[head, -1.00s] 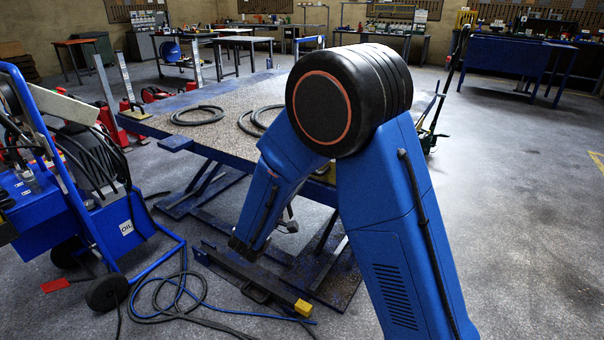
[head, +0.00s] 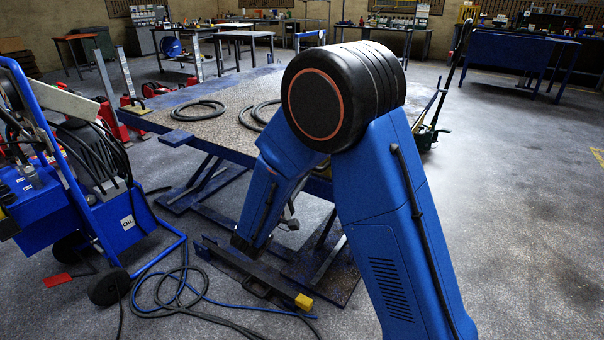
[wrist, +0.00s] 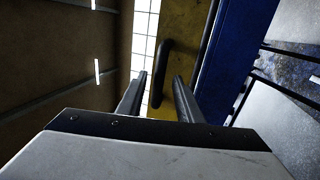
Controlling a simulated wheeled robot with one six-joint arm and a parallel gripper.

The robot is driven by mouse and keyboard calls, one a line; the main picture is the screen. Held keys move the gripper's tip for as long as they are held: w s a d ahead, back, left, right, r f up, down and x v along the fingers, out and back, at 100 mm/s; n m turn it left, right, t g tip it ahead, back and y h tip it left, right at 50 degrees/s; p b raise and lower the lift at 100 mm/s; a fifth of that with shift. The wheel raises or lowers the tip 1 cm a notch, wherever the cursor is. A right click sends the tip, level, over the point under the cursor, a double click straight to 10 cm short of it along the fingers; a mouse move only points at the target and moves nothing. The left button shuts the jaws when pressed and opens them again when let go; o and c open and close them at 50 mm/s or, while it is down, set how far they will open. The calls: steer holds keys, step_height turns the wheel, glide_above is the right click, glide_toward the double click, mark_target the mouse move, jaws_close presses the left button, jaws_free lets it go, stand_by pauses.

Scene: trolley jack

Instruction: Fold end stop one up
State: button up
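In the wrist view a yellow plate (wrist: 184,35) with a black bar-shaped handle (wrist: 162,72) fills the upper middle. It looks like the end stop, but I cannot tell which one. My gripper (wrist: 159,80) is open, its two dark fingers apart, with the handle showing between and just beyond the tips. I cannot tell whether a finger touches it. In the head view the blue lift (head: 215,138) stands behind my arm, which hides my gripper and much of the lift's near right side.
A blue oil cart (head: 118,235) stands at the left, with hoses (head: 180,305) on the floor beside it. A dark rail with a yellow end block (head: 303,302) lies in front of the lift. Black rings (head: 198,109) lie on the lift top. The floor at right is clear.

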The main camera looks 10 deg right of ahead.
steer(key=v, duration=1.7)
steer(key=shift+s+a, duration=0.15)
steer(key=shift+a, duration=0.05)
steer(key=shift+d, duration=0.1)
steer(key=s+d+r+m+g, duration=0.1)
steer(key=s+d+m+g, duration=0.15)
steer(key=d+g, duration=0.4)
steer(key=s+d+r+m+g, duration=0.1)
steer(key=s+d+g, duration=0.2)
steer(key=d, duration=0.7)
steer(key=s+d+r+m+g, duration=0.2)
steer(key=s+d+g, duration=0.15)
steer(key=d, duration=0.45)
steer(key=s+d+f+m+g+y, duration=0.25)
steer(key=s+d+y, duration=0.35)
steer(key=s, duration=0.3)
steer(key=s+a+r+m+t+y, duration=0.1)
steer(key=s+a+r+t+y, duration=0.3)
steer(key=s+y, duration=0.3)
steer(key=shift+r+m+y, duration=0.25)
steer(key=shift+m+y, duration=0.05)
steer(key=shift+y, duration=0.4)
